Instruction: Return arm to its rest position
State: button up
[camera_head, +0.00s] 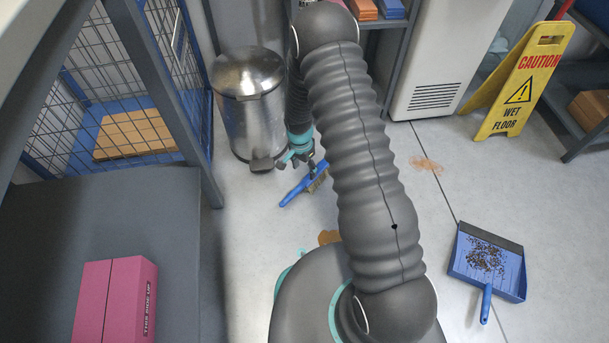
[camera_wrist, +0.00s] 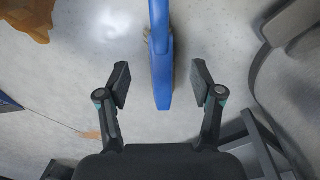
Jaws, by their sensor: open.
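My gripper (camera_head: 311,172) hangs low over the floor near the metal bin in the head view, partly hidden behind my arm. In the wrist view my gripper (camera_wrist: 160,88) is open, with its two dark fingers well apart and nothing touching them. A blue brush (camera_head: 302,189) lies on the floor just below it in the head view. In the wrist view the blue brush (camera_wrist: 161,60) runs between the fingers, with clear gaps on both sides. Whether it is level with the fingertips I cannot tell.
A metal pedal bin (camera_head: 250,105) stands close to my gripper. A blue dustpan (camera_head: 487,262) with dark debris lies at right. A yellow wet-floor sign (camera_head: 520,80) stands at the back right. A pink box (camera_head: 115,300) is on the grey surface at left. Floor between is mostly clear.

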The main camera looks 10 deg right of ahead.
jog(key=shift+r, duration=0.5)
jog(key=shift+s+n, duration=0.25)
jog(key=shift+n, duration=0.35)
jog(key=s+r+n+g, duration=0.2)
jog(key=s+r+n, duration=0.15)
jog(key=s, duration=0.25)
jog(key=s+d+r+n+t+p, duration=0.1)
jog(key=s+r, duration=0.5)
jog(key=r, duration=1)
jog(key=s+d+r+n+t+p, duration=0.2)
jog(key=s+r, duration=0.5)
jog(key=r, duration=1)
jog(key=s+d+r+n+t+p, duration=0.2)
jog(key=s+r+t, duration=0.3)
jog(key=r, duration=1.1)
jog(key=shift+s+d+r+y+p, duration=0.25)
jog(key=shift+s+p, duration=0.5)
jog(key=shift+s, duration=0.4)
